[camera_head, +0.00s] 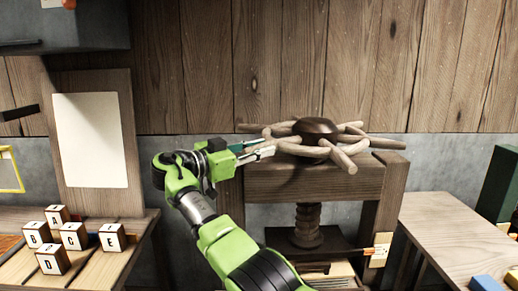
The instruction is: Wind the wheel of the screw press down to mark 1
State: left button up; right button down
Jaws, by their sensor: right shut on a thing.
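The screw press has a wooden wheel (352,139) with a dark round hub (316,127) and several branch-like spokes. It sits above a wooden crossbeam (310,185). A thick threaded screw (306,226) runs down from the beam to a dark plate (285,239). A small pale scale tag (381,250) with an orange pointer is at the right post; its marks are too small to read. My right gripper (258,150) is shut on a spoke at the wheel's left side. My left gripper is not in view.
Lettered blocks (73,236) stand on a wooden table (112,256) at the left. A blank sheet (90,140) hangs on a board behind them. A side table (455,240) at the right holds green and blue things. A plank wall stands close behind the press.

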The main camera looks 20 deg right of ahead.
jog(key=shift+w+r+h, duration=0.3)
jog(key=shift+r, duration=0.45)
jog(key=shift+w+m, duration=0.1)
jog(key=shift+m, duration=0.2)
jog(key=c, duration=1.8)
grip_release()
jog(key=shift+s+g, duration=0.3)
jog(key=shift+g, duration=0.1)
jog(key=shift+w+f, duration=0.1)
jog(key=shift+f, duration=0.1)
jog(key=shift+a, duration=0.35)
jog(key=v, duration=0.6)
jog(key=shift+s+a+r, duration=0.15)
jog(key=shift+s+a, duration=0.1)
jog(key=shift+a, duration=0.05)
